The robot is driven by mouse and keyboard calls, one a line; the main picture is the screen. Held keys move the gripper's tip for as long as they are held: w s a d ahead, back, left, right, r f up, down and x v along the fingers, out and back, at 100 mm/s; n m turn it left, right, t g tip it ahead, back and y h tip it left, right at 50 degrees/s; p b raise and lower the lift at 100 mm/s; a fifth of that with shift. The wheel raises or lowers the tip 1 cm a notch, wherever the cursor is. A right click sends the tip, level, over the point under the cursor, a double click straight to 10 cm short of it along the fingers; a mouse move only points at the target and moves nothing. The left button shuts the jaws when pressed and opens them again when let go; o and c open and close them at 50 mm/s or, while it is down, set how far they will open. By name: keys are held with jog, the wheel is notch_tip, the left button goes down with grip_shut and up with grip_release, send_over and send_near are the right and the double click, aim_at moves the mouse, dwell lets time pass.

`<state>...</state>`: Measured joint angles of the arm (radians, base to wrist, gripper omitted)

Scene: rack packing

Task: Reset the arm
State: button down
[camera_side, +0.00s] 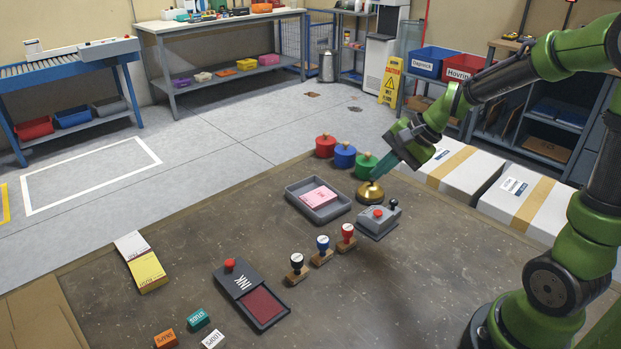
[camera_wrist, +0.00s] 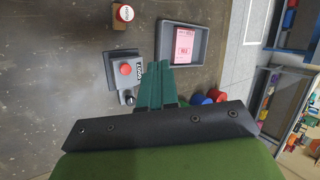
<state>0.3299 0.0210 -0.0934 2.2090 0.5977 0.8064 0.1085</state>
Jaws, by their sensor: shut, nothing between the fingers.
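My gripper (camera_side: 375,175) is shut and empty. In the side view its fingertips are just above the gold bell (camera_side: 369,194); I cannot tell whether they touch it. In the wrist view the green fingers of my gripper (camera_wrist: 158,68) lie between a grey box with a red button (camera_wrist: 120,82) and a grey tray (camera_wrist: 201,48). The bell does not show clearly in the wrist view.
Red (camera_side: 325,147), blue (camera_side: 344,155) and green (camera_side: 366,166) round pots stand close to my gripper. The grey box (camera_side: 372,228) is in front of the bell. Three stamps (camera_side: 322,252), an ink pad (camera_side: 229,283) and a pad of slips (camera_side: 143,266) are on the table.

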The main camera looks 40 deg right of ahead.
jog(key=s+a+r+n, duration=0.4)
jog(key=s+a+n, duration=0.1)
jog(key=s, duration=0.1)
jog(key=s+a+r+n+t+h, duration=0.1)
jog(key=s+a+r+n, duration=0.3)
jog(key=s+n, duration=0.2)
jog(key=shift+s+a, duration=0.35)
jog(key=shift+s, duration=0.4)
